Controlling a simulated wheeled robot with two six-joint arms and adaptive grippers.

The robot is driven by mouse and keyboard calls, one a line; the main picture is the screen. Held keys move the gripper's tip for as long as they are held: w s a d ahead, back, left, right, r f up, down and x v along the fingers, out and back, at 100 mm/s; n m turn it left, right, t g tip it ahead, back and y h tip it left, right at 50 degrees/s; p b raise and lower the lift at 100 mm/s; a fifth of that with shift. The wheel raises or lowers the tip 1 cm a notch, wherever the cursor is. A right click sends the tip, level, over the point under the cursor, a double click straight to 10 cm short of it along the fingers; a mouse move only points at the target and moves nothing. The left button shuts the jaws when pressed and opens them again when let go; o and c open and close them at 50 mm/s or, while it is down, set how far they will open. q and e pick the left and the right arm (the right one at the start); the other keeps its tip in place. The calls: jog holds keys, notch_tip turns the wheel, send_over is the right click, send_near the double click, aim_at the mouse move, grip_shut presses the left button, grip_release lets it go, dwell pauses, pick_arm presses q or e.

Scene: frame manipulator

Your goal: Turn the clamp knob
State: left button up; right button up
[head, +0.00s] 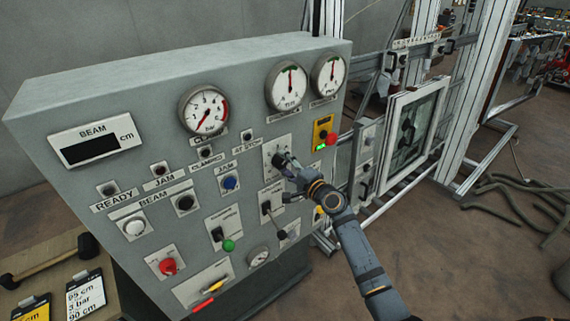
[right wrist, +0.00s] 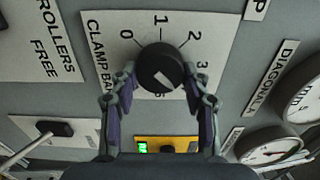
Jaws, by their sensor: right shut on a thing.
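The clamp knob (right wrist: 160,68) is a round black dial with a white mark, on a white plate numbered 0, 1, 2 and 3. The mark points to the lower right in the right wrist view. My right gripper (right wrist: 161,84) is shut on the knob, one finger on each side. In the head view my right gripper (head: 287,165) reaches the panel from the lower right and mostly covers the knob. My left gripper is not in view.
A yellow plate with a red button (head: 331,139) sits just right of the clamp plate. A metal frame (head: 466,95) stands at right; hoses (head: 515,205) lie on the floor.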

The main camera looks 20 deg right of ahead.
jog(key=o, duration=1.1)
jog(key=shift+o, duration=0.2)
jog(key=v, duration=1.2)
